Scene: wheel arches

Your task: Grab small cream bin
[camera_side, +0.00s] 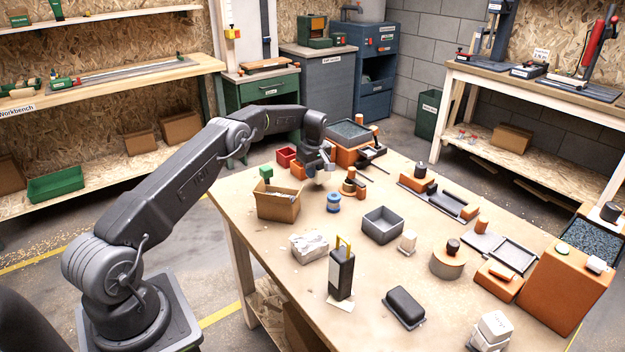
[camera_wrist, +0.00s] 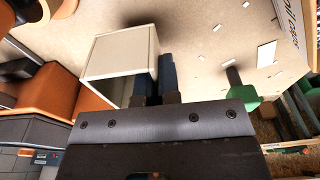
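In the wrist view a small cream bin (camera_wrist: 112,62) with an open top and square walls lies just left of my gripper (camera_wrist: 157,82). My two dark blue fingers sit close together at the bin's right wall, one appearing to the left of that wall's edge and one to the right. I cannot tell whether they press on it. In the side view my gripper (camera_side: 319,172) points down low over the back left part of the table. The bin cannot be made out clearly there, as the gripper and wrist cover that spot.
A cardboard box (camera_side: 278,207), a green block (camera_side: 266,172), a red bin (camera_side: 286,156) and a blue spool (camera_side: 333,203) stand near my gripper. An orange machine (camera_side: 350,150) is close behind. A grey bin (camera_side: 382,225) and several tools fill the table's middle and right.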

